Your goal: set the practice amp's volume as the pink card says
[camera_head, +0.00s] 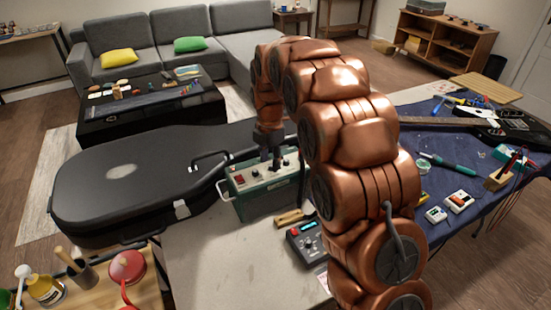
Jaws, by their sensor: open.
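The practice amp (262,198) is a green box with a pale top panel, standing on the grey bench top beside the black case. Its panel carries several knobs, a red part at the left end and a light carrying handle. My gripper (270,155) points down just over the panel, with its dark fingers open around or close to the knobs. I cannot tell whether they touch one. The knob settings are too small to read. A pinkish card (322,282) lies at the bench's front, partly hidden by my arm, and its writing is not legible.
A large black guitar case (125,180) stands left. A blue mat (470,215) with a guitar and tools is right.

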